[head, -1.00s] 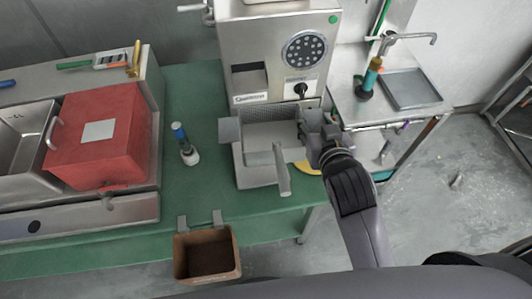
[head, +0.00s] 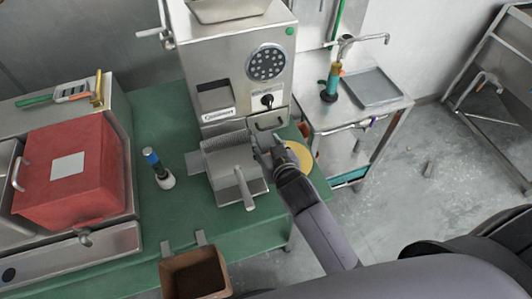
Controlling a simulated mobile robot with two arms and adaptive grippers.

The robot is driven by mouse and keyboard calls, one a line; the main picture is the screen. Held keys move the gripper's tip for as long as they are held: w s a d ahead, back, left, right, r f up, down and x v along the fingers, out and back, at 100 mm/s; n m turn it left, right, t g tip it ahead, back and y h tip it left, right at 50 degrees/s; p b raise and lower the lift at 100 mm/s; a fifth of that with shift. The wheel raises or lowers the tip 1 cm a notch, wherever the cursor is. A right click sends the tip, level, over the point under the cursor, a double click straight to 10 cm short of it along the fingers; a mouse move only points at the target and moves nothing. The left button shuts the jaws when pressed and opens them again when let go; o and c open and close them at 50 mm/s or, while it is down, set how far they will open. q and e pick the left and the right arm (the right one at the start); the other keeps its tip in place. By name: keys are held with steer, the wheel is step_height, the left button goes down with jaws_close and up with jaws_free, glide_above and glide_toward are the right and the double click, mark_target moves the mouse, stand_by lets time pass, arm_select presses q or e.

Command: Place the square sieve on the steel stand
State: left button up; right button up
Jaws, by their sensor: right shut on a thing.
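The square sieve (head: 226,146) is a grey metal box with a mesh inside and flat tabs, in front of the grinder in the head view. My right gripper (head: 265,150) is shut on its right side. The sieve is over the steel stand (head: 222,196), a low metal frame on the green table just before the grinder. The sieve hides most of the stand, and I cannot tell whether they touch. My left gripper is not in view.
The steel grinder (head: 235,70) stands behind the sieve. A blue-topped brush (head: 158,168) and a red box (head: 72,170) are to the left. A brown open bin (head: 195,276) hangs at the table's front edge. A yellow round thing (head: 299,156) lies right of the gripper.

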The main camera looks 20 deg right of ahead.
steer(key=shift+f, duration=2.45)
steer(key=o, duration=1.4)
steer(key=shift+f, duration=0.15)
steer(key=shift+o, duration=0.2)
steer(key=b+v, duration=0.1)
steer(key=v, duration=1.1)
steer(key=shift+b, duration=0.3)
